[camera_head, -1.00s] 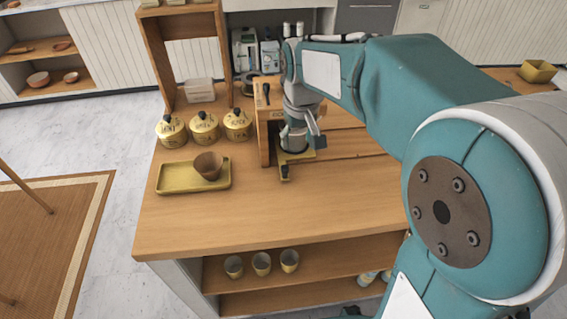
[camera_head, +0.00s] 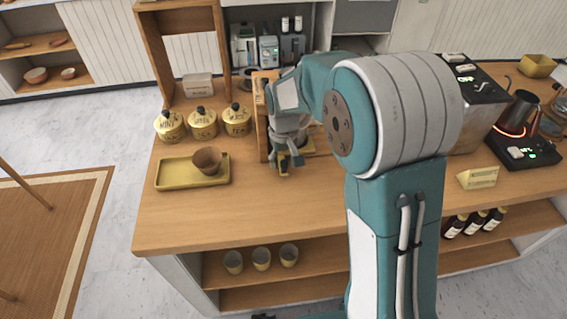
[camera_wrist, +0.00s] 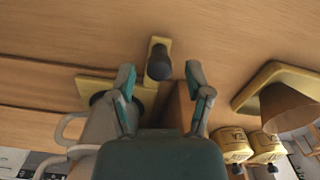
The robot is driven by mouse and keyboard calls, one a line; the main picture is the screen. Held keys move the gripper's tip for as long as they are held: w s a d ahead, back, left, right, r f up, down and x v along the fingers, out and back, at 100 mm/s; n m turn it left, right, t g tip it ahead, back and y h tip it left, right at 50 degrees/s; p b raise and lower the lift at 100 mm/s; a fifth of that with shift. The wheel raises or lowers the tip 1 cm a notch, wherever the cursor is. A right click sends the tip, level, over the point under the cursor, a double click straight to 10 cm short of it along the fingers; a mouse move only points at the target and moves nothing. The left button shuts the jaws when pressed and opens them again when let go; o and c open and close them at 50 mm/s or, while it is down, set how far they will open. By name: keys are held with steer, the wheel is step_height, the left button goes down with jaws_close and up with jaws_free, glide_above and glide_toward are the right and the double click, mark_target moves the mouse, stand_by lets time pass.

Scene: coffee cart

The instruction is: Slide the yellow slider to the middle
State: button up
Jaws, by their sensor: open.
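The yellow slider (camera_wrist: 155,44) with a dark round knob (camera_wrist: 159,66) shows in the wrist view, just beyond and between my fingertips. In the head view the slider (camera_head: 283,172) pokes out at the front of the wooden coffee stand (camera_head: 261,125), partly hidden by my gripper. My gripper (camera_head: 288,160) points down over it. In the wrist view my gripper (camera_wrist: 160,74) is open, with one teal-padded finger on each side of the knob. I cannot tell whether either finger touches it.
A yellow tray (camera_head: 170,181) with a brown cup (camera_head: 207,161) lies to the left. Several yellow canisters (camera_head: 203,124) stand behind it. A grey machine (camera_head: 482,106) and a black scale (camera_head: 522,151) are at the right. The counter front is clear.

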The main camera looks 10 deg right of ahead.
steer(key=shift+f, duration=0.85)
jaws_close()
steer(key=shift+d, duration=0.15)
steer(key=d, duration=1.7)
steer(key=shift+s+d+f, duration=0.1)
steer(key=shift+d, duration=0.3)
jaws_free()
